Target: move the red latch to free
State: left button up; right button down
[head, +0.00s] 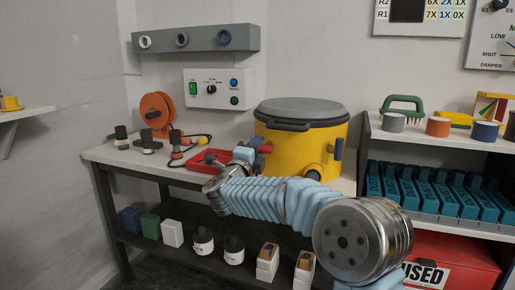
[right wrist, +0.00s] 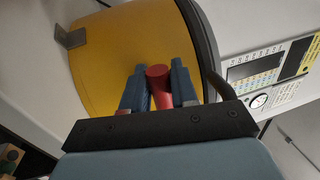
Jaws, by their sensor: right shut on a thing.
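The red latch (right wrist: 158,76) shows in the right wrist view as a red rod with a round end, in front of the yellow drum. My right gripper (right wrist: 159,88) has its two blue fingers on either side of the latch and is shut on it. In the head view the right gripper (head: 256,150) is at the left side of the yellow drum (head: 303,150), which has a grey lid (head: 300,108). A bit of red shows by the fingers there; the rest of the latch is hidden. My left gripper is not in view.
A red tray (head: 208,158) lies on the bench just left of the drum. An orange reel (head: 157,110) and several dark fittings stand further left. A grey shelf with teal boxes (head: 425,190) stands on the right. My right arm crosses the bench front.

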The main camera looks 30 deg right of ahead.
jog(key=shift+a+f+n, duration=0.1)
jog(key=shift+f+n, duration=0.05)
jog(key=shift+n, duration=0.35)
jog(key=c, duration=1)
grip_release()
jog(key=b+v, duration=0.1)
jog(key=v, duration=1.2)
jog(key=shift+s+a+f+b, duration=0.15)
jog(key=shift+s+a+b, duration=0.05)
jog(key=shift+s+b, duration=0.1)
jog(key=shift+w, duration=0.1)
